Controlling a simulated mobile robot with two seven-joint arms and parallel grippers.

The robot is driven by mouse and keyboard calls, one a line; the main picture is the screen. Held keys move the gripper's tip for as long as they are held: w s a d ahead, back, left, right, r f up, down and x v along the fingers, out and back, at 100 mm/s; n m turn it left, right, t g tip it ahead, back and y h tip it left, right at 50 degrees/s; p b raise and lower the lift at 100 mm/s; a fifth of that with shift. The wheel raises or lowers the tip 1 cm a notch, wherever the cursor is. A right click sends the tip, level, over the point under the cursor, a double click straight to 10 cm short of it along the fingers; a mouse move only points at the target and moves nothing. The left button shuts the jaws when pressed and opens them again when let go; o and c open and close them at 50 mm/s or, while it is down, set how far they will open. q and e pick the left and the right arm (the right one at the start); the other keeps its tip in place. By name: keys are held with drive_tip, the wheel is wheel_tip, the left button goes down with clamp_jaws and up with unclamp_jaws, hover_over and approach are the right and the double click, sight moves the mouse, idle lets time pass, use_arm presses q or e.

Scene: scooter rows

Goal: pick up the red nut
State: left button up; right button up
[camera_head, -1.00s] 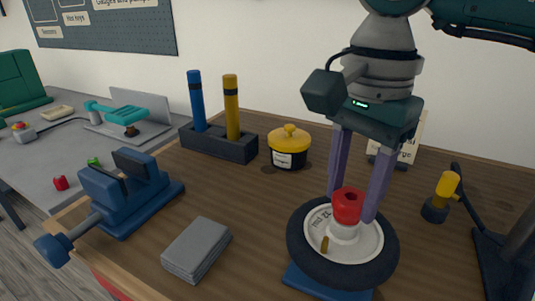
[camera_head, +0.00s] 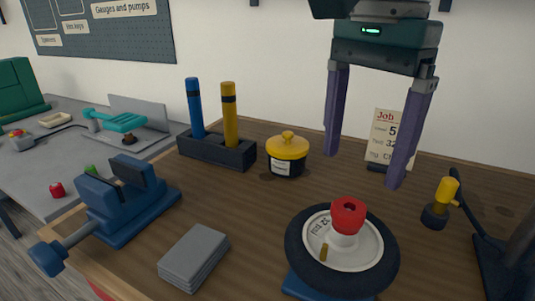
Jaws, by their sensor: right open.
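The red nut (camera_head: 348,216) sits on the pale hub in the middle of the wheel (camera_head: 300,259), with a small dark hole in its top. It looks slightly tilted. The wheel lies flat, with a black tyre and a brass valve, on a blue stand (camera_head: 306,288). My right gripper (camera_head: 365,168) is open and empty, its two purple fingers pointing down. The fingertips are above and behind the nut, apart from it. My left gripper is out of view. Another small red piece (camera_head: 57,190) lies on the grey bench at the left.
A blue vise (camera_head: 119,203) and grey cloths (camera_head: 194,256) are left of the wheel. A yellow-lidded pot (camera_head: 287,156) and a pen block (camera_head: 216,149) stand behind. A job card (camera_head: 383,130) is behind the fingers; a yellow-handled tool (camera_head: 437,209) stands right.

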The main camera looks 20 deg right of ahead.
drive_tip(key=shift+o, duration=0.2)
wheel_tip(320, 180, up, 3)
drive_tip(key=shift+f, duration=0.2)
drive_tip(key=p, duration=0.2)
hover_over(350, 209)
wheel_tip(350, 209, down, 5)
drive_tip(key=shift+r, duration=0.2)
drive_tip(key=shift+f+p, duration=0.55)
drive_tip(key=shift+f, duration=2.25)
clamp_jaws()
drive_tip(key=shift+r, duration=0.15)
wheel_tip(350, 209, up, 20)
drive_tip(key=shift+p, duration=0.4)
